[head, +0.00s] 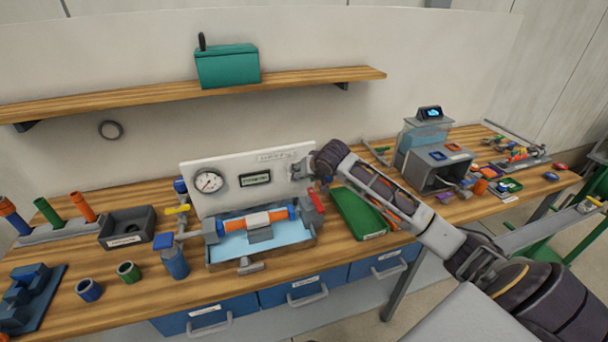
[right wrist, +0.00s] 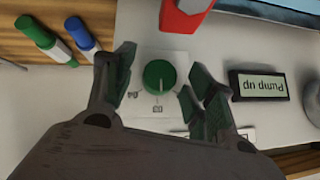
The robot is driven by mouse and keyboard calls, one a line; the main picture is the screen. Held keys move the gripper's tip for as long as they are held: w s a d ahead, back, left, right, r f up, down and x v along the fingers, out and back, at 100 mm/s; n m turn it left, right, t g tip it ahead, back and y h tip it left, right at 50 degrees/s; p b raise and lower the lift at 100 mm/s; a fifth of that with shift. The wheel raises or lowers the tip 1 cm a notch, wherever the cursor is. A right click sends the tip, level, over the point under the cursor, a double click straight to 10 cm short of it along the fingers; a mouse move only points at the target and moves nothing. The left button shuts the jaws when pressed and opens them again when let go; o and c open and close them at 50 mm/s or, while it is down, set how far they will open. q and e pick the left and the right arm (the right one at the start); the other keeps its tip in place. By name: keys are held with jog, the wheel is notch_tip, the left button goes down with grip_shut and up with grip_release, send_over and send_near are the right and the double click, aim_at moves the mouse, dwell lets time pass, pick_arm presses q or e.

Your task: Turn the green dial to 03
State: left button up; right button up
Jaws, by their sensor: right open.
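The green dial (right wrist: 159,76) sits on a white plate of the panel in the right wrist view. A pale line on it points down the picture, towards the middle of the small printed marks, which I cannot read surely. My right gripper (right wrist: 161,80) is open, with one finger on each side of the dial and visible gaps between. In the head view my right gripper (head: 304,168) is at the right end of the white panel (head: 232,205) and hides the dial. My left gripper is in neither view.
A display (right wrist: 262,86) reading "Pump up" appears upside down beside the gripper. A red part (right wrist: 185,15) lies close to the dial. Green and blue markers (right wrist: 36,32) lie beyond the panel edge. A gauge (head: 208,182) is at the panel's left; a green tray (head: 358,212) lies right.

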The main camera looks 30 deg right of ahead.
jog(key=shift+r, duration=0.1)
jog(key=shift+s, duration=0.15)
jog(key=v, duration=1.1)
jog(key=shift+s+r, duration=0.2)
jog(key=shift+r, duration=0.1)
dwell(0.6)
